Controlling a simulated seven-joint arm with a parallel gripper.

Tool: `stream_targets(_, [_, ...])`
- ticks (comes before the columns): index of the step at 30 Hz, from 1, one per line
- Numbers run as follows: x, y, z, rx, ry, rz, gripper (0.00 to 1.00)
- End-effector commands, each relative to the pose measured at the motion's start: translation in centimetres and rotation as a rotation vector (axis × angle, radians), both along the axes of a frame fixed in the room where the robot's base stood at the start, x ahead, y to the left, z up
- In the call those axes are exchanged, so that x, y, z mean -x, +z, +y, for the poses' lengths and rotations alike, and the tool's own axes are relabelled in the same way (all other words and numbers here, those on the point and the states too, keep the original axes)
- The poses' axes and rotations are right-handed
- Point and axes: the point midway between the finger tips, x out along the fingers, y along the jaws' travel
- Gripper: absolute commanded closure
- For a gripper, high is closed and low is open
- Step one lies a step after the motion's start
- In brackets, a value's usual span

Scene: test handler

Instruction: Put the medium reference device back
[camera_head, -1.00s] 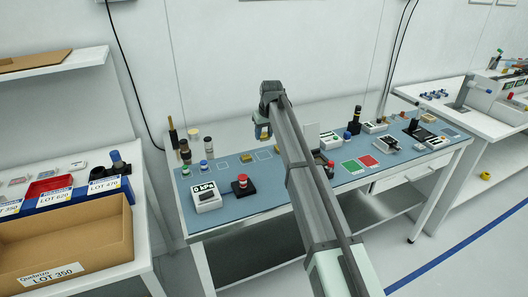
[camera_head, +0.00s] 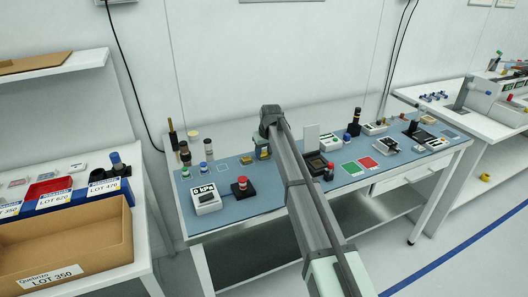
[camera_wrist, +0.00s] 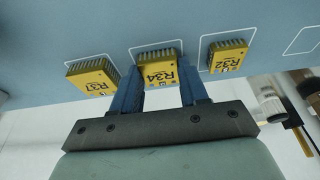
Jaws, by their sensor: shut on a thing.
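In the head view my gripper (camera_head: 262,153) is low over the back of the bench, and my arm hides part of the row. No label says which device is medium.
An empty white outline (camera_wrist: 303,40) lies right of R32. In the head view, a kPa gauge (camera_head: 206,199) and a red-topped button box (camera_head: 243,188) stand in front on the left. Dark cylinders (camera_head: 185,153) stand at the back left. Green (camera_head: 354,169) and red pads lie to the right.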

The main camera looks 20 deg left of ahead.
Motion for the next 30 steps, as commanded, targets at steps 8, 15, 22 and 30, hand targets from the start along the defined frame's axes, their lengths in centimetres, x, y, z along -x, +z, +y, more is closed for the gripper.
stream_targets(8, [0.0,-0.2,0.0,0.0,0.0,0.0,0.39])
stream_targets(15, [0.0,-0.2,0.0,0.0,0.0,0.0,0.31])
stream_targets(22, [0.1,0.6,-0.1,0.0,0.0,0.0,0.31])
stream_targets(30, [1.0,4.9,-1.1,-0.001,0.0,-0.003,0.31])
